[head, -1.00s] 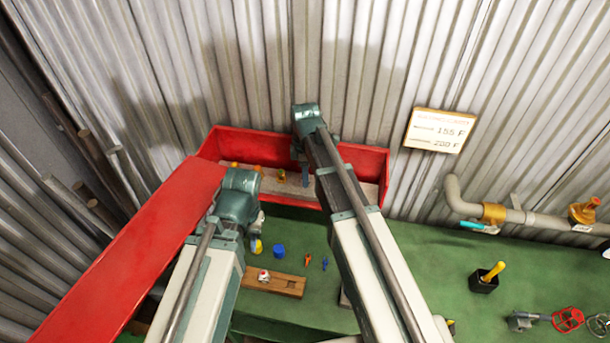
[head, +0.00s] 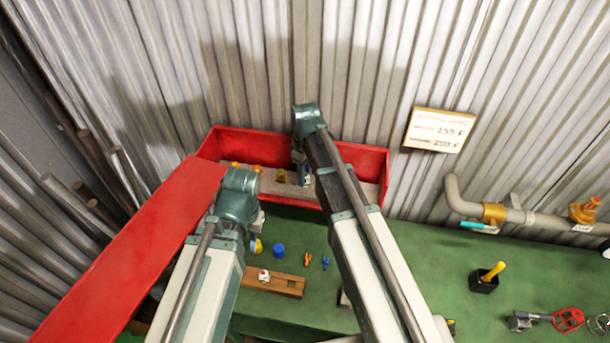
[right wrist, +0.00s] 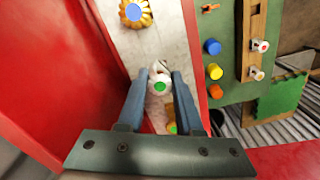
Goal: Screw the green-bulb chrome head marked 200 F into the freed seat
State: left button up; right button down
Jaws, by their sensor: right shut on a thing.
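In the right wrist view, my right gripper (right wrist: 160,78) has its two blue fingers shut on a chrome-white head with a green bulb (right wrist: 160,87). The head is over the pale strip (right wrist: 165,25) inside the red box; I cannot tell whether it touches a seat, and no marking is legible. In the head view my right gripper (head: 302,178) is low inside the red box (head: 345,160), its fingers partly hidden by the arm. My left gripper (head: 254,222) hangs over the green table left of the box's middle; its fingers are mostly hidden by its own wrist.
Brass fittings (head: 281,176) stand in the box, one with a blue centre (right wrist: 133,12). A wooden block (head: 273,282) holds a red-bulb head (right wrist: 260,46). Blue (head: 279,251) and yellow caps lie nearby. A sign (head: 440,130) hangs on the wall.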

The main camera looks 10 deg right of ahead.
jog(key=m, duration=0.4)
jog(key=c, duration=0.5)
grip_release()
jog(key=n, duration=0.5)
jog(key=shift+n, duration=0.3)
